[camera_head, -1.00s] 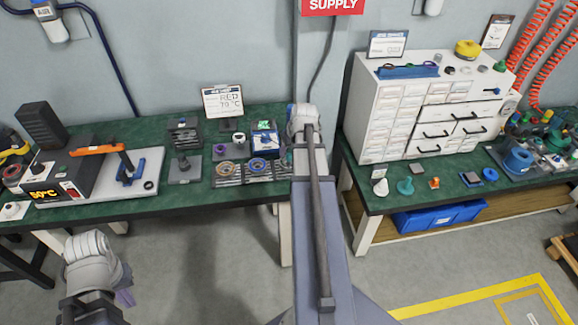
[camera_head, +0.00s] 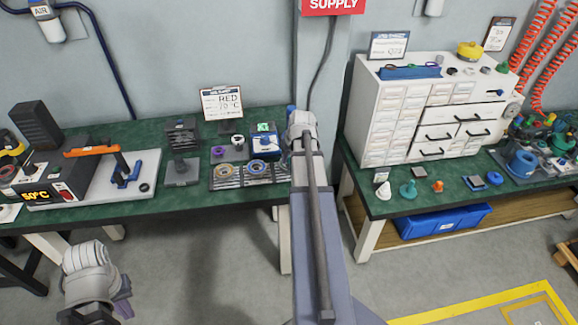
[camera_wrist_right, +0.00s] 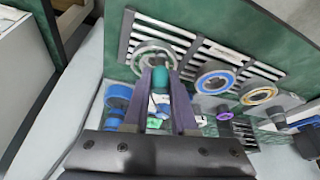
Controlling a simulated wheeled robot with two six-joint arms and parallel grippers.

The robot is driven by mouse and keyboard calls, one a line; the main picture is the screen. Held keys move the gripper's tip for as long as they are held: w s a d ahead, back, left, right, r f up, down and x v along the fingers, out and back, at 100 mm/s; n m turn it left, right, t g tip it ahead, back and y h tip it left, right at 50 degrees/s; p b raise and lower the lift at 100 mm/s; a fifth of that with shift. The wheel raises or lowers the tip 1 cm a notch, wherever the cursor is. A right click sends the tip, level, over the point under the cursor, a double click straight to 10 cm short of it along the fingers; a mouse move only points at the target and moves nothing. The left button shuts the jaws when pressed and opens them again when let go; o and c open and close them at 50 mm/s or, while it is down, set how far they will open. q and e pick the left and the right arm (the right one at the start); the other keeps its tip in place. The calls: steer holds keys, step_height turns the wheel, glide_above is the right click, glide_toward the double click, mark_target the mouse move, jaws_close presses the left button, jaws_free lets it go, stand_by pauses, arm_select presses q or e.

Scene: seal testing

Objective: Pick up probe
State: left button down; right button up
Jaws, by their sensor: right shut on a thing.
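My right gripper (camera_wrist_right: 160,74) is shut on a small teal cylindrical piece (camera_wrist_right: 160,80), which shows between its purple fingertips in the right wrist view. This looks like the probe, but most of it is hidden by the fingers. The held piece is over or beside a grey-green ring (camera_wrist_right: 153,53) on a slotted rack; I cannot tell if they touch. In the head view my right wrist hides these fingers and the piece. My left gripper (camera_head: 122,297) hangs in front of the bench at lower left, with its fingers barely visible.
The slotted rack (camera_wrist_right: 190,40) holds a blue ring (camera_wrist_right: 215,80) and a yellow ring (camera_wrist_right: 260,93). A blue box with a green display (camera_head: 264,140) stands behind it. A drawer cabinet (camera_head: 395,110) stands at right.

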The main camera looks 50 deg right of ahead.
jaws_close()
